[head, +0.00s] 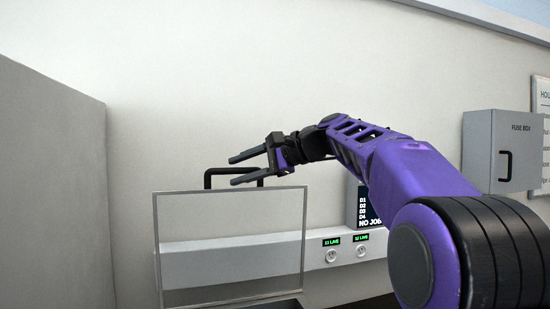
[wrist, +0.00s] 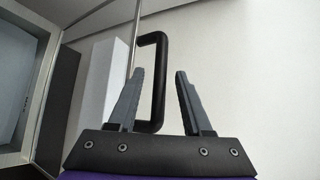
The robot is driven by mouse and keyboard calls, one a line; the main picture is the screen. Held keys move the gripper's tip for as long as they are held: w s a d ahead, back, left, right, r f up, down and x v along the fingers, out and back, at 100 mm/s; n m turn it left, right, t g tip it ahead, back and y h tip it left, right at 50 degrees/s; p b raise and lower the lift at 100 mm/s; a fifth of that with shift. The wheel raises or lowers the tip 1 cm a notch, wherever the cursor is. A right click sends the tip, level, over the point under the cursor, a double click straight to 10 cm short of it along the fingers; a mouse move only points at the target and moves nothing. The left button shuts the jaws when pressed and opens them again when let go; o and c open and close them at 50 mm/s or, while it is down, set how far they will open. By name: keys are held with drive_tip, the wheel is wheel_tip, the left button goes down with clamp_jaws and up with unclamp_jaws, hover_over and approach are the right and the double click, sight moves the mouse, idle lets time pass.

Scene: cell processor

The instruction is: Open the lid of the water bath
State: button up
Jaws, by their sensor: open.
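The water bath lid (head: 225,218) is a see-through panel with a thin grey frame. It stands about upright in the head view. A black handle (head: 212,173) sticks up from its top edge and also shows in the wrist view (wrist: 159,75). My gripper (head: 233,171) is open and empty at the handle. In the wrist view the handle's bar shows between the two spread fingers (wrist: 158,71), with no visible grip on it. The bath's pale rim and basin (wrist: 42,75) show at the left of the wrist view. In the head view the basin is mostly out of frame below.
A white wall rail (head: 215,253) with outlets and green labels runs behind the lid. A dark display (head: 359,207) is partly behind my arm. A grey fuse box (head: 503,152) hangs at right. A tall grey panel (head: 50,190) stands at left.

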drive_tip(key=v, duration=1.6)
drive_tip(key=shift+a, duration=0.15)
